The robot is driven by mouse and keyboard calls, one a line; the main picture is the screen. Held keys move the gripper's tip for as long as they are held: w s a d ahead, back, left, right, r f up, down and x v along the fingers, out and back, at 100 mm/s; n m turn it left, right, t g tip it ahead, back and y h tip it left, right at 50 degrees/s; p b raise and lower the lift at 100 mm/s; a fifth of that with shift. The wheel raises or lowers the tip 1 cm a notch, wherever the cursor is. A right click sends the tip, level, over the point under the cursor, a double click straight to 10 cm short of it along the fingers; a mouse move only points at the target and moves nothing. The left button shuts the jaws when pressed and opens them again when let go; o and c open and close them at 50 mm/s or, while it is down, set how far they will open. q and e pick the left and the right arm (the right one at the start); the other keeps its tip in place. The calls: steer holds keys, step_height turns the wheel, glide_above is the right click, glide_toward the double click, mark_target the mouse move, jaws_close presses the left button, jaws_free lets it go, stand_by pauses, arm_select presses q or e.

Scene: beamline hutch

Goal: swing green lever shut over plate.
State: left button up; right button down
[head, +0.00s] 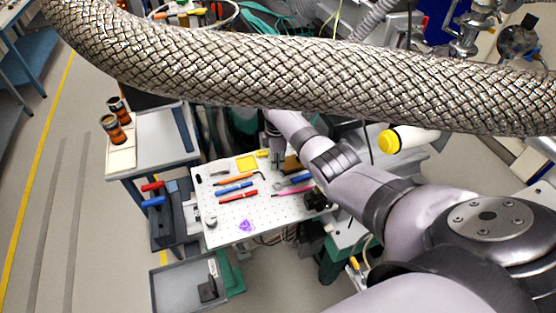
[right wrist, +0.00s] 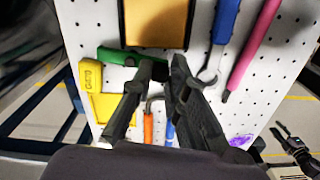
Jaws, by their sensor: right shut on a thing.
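The green lever (right wrist: 112,55) shows in the right wrist view, reaching from the left to my right gripper (right wrist: 160,70). The gripper's dark fingers are shut on its right end, which they partly hide. A gold-brown square plate (right wrist: 156,22) in a dark frame lies just beyond the lever, which runs beside its near edge, not across it. In the head view the plate (head: 293,164) is at the back right of the white board, with my right gripper (head: 277,159) just left of it. The lever is too small to make out there.
The white perforated board (head: 213,221) carries a yellow square (head: 247,162), red and blue tools and a purple piece (head: 245,225). A yellow lettered piece (right wrist: 92,84) is near the lever. A thick braided hose (head: 300,75) crosses the head view. A grey tray (head: 180,290) stands lower left.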

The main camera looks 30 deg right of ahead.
steer(key=m, duration=0.3)
steer(key=a+m, duration=0.1)
steer(key=shift+w, duration=0.4)
steer(key=m, duration=0.1)
steer(key=m+b, duration=0.1)
steer(key=m, duration=0.1)
steer(key=w+m, duration=0.1)
steer(key=m, duration=0.1)
steer(key=shift+a, duration=0.4)
steer(key=m+b, duration=0.1)
steer(key=m, duration=0.1)
steer(key=w+m+b, duration=0.1)
steer(key=m, duration=0.1)
steer(key=shift+w+a, duration=0.1)
steer(key=shift+w, duration=0.05)
steer(key=shift+w+m+b, duration=0.2)
steer(key=shift+m+b, duration=0.25)
steer(key=shift+m, duration=0.3)
steer(key=shift+w+m+b, duration=0.2)
steer(key=shift+m+b, duration=0.25)
steer(key=shift+m, duration=0.3)
steer(key=c, duration=1.6)
jaws_free()
steer(key=shift+o, duration=0.2)
